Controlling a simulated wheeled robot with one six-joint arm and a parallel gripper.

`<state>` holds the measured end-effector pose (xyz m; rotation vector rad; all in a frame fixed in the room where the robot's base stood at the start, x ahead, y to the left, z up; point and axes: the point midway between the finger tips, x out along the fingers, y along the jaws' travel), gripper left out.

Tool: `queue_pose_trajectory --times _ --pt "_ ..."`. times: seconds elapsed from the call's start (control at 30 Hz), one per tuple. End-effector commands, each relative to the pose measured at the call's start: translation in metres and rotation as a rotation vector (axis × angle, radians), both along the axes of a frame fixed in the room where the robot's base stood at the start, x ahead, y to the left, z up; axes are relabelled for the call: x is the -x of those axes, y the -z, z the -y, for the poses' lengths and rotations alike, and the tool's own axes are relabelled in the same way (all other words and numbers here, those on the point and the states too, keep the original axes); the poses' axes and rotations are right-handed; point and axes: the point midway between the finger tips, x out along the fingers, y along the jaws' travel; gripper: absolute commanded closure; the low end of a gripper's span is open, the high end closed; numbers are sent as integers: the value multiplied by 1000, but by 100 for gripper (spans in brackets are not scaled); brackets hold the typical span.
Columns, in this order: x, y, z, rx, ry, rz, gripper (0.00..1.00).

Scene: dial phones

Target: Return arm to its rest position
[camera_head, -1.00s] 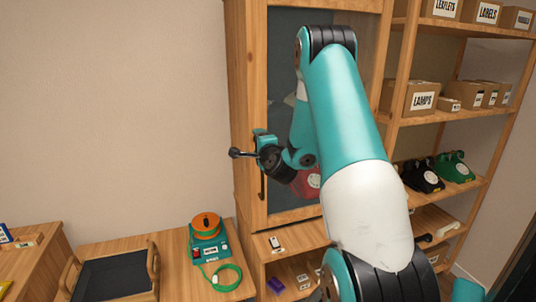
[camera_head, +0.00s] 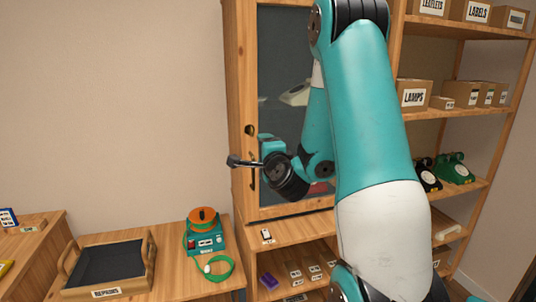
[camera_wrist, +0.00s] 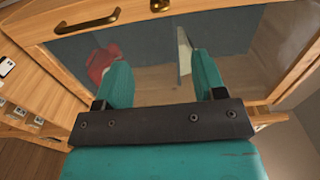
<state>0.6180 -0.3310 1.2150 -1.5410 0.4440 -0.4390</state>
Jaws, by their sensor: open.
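My gripper (camera_wrist: 160,75) is open, with its two teal fingers apart and nothing between them in the wrist view. It points at the glass front of a wooden cabinet, whose door looks shut. In the head view my gripper (camera_head: 271,144) is mostly hidden behind my wrist and sits in front of the cabinet (camera_head: 240,100). My teal and white arm reaches up and bends forward across the right half of the head view. A red phone (camera_wrist: 103,63) shows behind the glass, left of my fingers. The gap between fingertips and glass is hard to judge.
The door handle (camera_wrist: 88,23) is close to my gripper. Open shelves with boxes (camera_head: 414,96) and a green phone (camera_head: 455,170) stand at right. Low at left are a dark tray (camera_head: 110,265) and a teal device with an orange top (camera_head: 203,228). The wall side is clear.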

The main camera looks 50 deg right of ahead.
Motion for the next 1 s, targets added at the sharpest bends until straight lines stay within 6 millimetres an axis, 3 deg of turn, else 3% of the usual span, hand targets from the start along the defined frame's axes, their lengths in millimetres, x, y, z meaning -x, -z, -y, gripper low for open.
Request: queue_pose_trajectory --times 0.47,0.57,0.67,0.77,0.8,0.87,0.9,1.0 --pt "0 0 1 -1 0 -2 36" --pt "-6 -1 -10 11 -42 -23 36" --pt "-21 -4 -46 50 -180 -97 36" --pt "-37 -7 -114 139 -423 -225 36" --pt "-38 -8 -146 190 -538 -285 36" --pt "-34 -8 -195 280 -720 -377 36" --pt "-26 -6 -225 344 -839 -436 36" --pt "7 -3 -292 522 -1126 -571 36"
